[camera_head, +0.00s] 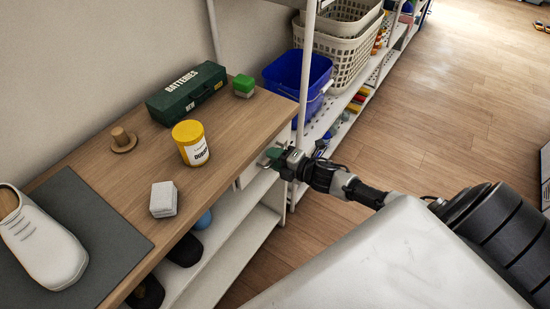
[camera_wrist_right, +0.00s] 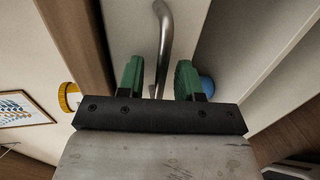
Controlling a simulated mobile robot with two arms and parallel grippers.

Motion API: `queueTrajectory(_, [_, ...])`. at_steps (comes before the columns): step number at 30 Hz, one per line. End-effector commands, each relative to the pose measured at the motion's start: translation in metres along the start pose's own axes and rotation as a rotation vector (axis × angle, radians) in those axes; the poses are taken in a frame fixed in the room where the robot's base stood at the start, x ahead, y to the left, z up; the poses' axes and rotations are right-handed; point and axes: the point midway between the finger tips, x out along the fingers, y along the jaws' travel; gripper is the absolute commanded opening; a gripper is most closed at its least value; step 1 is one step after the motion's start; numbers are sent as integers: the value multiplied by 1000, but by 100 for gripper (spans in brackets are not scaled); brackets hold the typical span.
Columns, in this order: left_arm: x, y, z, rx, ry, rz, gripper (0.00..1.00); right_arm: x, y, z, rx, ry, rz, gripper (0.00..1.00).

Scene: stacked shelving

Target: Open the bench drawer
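The wooden-topped bench (camera_head: 135,180) runs along the left of the head view. Its white drawer front (camera_head: 249,174) shows just under the top at the far end, partly hidden by my right gripper (camera_head: 272,157). In the right wrist view, the curved metal drawer handle (camera_wrist_right: 164,45) stands on the pale drawer front (camera_wrist_right: 130,25). The green fingers of my right gripper (camera_wrist_right: 159,78) are apart, with the handle between them and gaps visible on both sides. The drawer looks shut. My left gripper is not in view.
A shelf rack with a blue bin (camera_head: 298,80) adjoins the bench. Open floor (camera_head: 440,120) lies right.

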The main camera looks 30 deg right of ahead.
Motion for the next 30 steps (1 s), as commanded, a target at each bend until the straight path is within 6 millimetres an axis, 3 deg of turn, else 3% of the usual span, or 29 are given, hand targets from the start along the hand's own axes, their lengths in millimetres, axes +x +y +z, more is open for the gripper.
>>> queueTrajectory(8, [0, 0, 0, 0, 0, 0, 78, 2, 0, 0, 0, 0, -1, 35])
queueTrajectory(16, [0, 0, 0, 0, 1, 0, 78, 2, 0, 0, 0, 0, -1, 0])
queueTrajectory(30, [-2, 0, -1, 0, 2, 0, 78, -6, -2, 0, 1, -1, -3, 0])
